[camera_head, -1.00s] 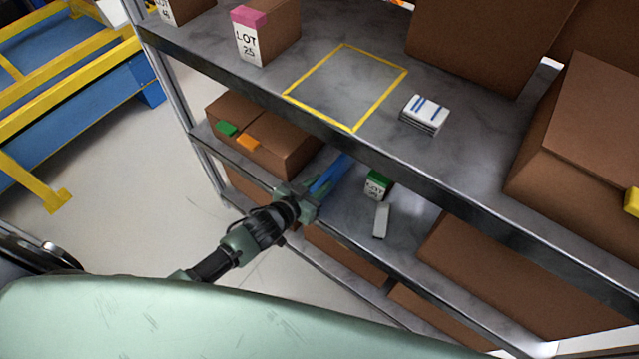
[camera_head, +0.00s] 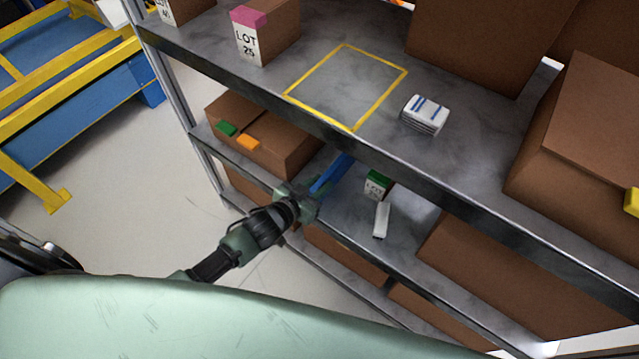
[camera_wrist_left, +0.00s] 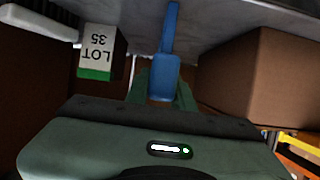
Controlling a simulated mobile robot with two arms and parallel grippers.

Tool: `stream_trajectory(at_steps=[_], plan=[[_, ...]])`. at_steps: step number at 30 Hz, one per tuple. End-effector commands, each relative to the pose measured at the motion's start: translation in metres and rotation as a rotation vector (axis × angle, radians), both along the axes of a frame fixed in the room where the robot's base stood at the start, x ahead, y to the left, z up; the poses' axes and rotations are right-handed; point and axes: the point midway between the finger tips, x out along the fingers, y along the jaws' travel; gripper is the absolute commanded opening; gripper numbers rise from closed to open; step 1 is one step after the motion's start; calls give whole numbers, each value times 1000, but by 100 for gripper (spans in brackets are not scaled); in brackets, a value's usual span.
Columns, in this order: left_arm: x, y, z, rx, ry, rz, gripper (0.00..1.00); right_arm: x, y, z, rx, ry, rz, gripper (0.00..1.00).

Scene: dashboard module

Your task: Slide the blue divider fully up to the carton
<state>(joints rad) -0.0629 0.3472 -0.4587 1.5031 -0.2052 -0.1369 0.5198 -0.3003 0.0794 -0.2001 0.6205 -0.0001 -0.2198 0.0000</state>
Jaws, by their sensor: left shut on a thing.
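The blue divider (camera_head: 331,174) is a narrow upright strip on the middle shelf, partly hidden under the upper shelf's edge. My left gripper (camera_head: 304,198) is at the shelf's front edge, shut on the divider's near end. In the left wrist view the divider (camera_wrist_left: 168,50) runs away between the fingers (camera_wrist_left: 165,92). The brown carton (camera_head: 262,138), with green and orange tabs, stands left of the divider. In the wrist view the carton (camera_wrist_left: 258,78) is on the right, with a gap between it and the divider. My right gripper is not in view.
Right of the divider stand a small green-topped LOT 35 box (camera_head: 377,185) and a white piece (camera_head: 381,221). The upper shelf (camera_head: 470,150) overhangs closely. It holds a LOT 25 carton (camera_head: 264,32), a yellow outline (camera_head: 348,88) and a white stack (camera_head: 425,114).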

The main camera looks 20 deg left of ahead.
Motion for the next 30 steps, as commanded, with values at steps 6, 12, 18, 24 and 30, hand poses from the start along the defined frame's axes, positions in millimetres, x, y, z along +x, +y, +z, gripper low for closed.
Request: stream_trajectory(at_steps=[6, 12, 18, 24, 30], plan=[[0, 0, 0, -1, 1, 0, 0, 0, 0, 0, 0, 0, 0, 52], [-10, -27, 1, -9, 2, 1, 0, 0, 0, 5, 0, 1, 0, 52], [-23, -63, 0, -7, 4, 2, 0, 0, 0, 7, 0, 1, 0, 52], [-26, -71, 0, -1, 1, -1, 0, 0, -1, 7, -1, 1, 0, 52], [-27, -72, -1, -3, 2, -3, 26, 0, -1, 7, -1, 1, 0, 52]])
